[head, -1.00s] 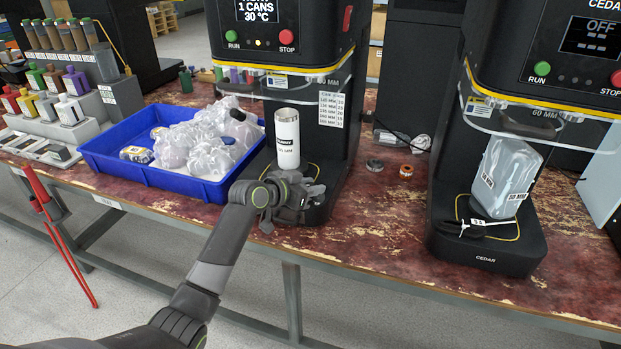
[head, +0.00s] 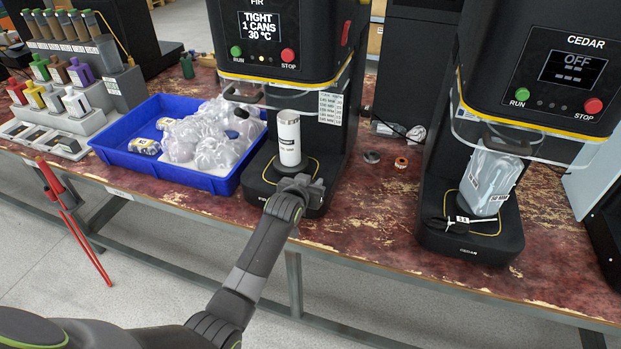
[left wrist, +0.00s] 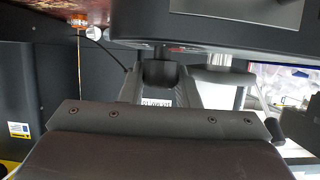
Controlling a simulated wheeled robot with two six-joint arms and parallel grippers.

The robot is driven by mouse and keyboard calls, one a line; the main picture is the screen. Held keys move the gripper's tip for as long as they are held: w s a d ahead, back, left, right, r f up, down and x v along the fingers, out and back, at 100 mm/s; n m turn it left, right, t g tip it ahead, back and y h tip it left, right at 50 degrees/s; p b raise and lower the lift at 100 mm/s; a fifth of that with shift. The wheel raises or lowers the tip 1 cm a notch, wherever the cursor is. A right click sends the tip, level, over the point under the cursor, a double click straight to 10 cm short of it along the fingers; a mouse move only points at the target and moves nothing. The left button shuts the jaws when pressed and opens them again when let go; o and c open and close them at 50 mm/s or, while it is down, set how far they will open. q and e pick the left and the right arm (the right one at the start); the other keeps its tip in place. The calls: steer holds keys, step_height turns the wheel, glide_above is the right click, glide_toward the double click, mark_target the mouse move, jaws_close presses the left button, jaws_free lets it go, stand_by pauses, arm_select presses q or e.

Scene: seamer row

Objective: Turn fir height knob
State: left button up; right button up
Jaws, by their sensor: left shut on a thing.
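The fir machine (head: 345,120) is black, and its screen (head: 261,27) reads TIGHT, 1 CANS, 30 °C. A white can (head: 288,140) stands upright on its round plate inside the yellow line. My left gripper (head: 303,184) is at the front of the machine's base, below the can, and covers the knob in the head view. In the left wrist view a dark round knob (left wrist: 158,73) sits between the two grey fingers of my left gripper (left wrist: 158,88), which are shut on it. My right gripper is not in view.
A blue tray (head: 200,181) with plastic-wrapped things stands left of the fir machine. The cedar machine (head: 470,225), screen OFF, stands at right holding a wrapped item (head: 490,182). A small metal disc (head: 372,157) and an orange-topped piece (head: 401,163) lie between the machines.

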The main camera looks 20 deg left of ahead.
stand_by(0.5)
arm_select(q)
steer(key=o, duration=1)
steer(key=v, duration=1.7)
steer(key=shift+s+d+r+p, duration=0.15)
steer(key=shift+s+d+p, duration=0.05)
steer(key=shift+p, duration=0.1)
